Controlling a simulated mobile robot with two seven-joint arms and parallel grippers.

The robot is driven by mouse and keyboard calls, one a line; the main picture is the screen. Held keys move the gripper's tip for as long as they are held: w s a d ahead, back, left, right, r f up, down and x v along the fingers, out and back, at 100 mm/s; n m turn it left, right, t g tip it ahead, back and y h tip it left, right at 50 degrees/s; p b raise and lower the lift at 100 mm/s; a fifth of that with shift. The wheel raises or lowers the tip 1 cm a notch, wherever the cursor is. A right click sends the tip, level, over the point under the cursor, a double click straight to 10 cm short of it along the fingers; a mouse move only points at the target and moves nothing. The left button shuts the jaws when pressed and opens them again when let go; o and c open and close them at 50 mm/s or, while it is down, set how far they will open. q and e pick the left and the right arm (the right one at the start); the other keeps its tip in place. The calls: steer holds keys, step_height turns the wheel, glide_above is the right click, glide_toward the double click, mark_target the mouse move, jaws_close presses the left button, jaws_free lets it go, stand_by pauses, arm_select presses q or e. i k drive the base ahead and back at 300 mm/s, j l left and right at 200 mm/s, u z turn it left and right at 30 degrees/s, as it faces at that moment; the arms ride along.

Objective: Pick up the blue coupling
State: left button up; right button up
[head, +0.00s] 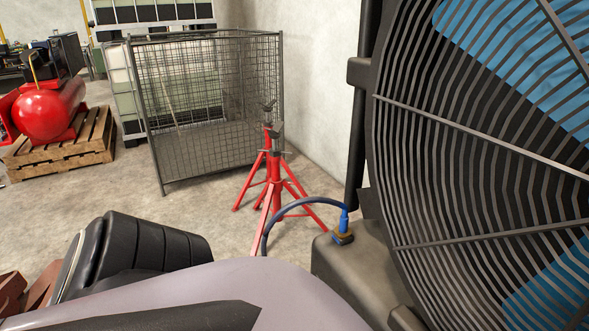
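The blue coupling (345,221) stands upright on a brass-coloured and blue fitting (343,236) on top of a dark grey housing (350,275), right of centre in the head view. A dark hose (290,211) runs from the coupling's top, arcs left and drops behind a pale grey rounded shape at the bottom. Whether the coupling is fully seated in the fitting is too small to tell. Neither my left nor my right gripper can be made out, and nothing is seen touching the coupling.
A large black-grilled fan (480,150) with blue behind it fills the right side, close to the coupling. Red stands (275,185) stand behind the hose. A wire mesh cage (215,100) and a red tank (48,112) on a pallet (65,150) are farther back.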

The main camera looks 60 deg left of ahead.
mark_target(344, 231)
steer(key=u, duration=1.7)
steer(key=z, duration=3)
steer(key=u, duration=2.5)
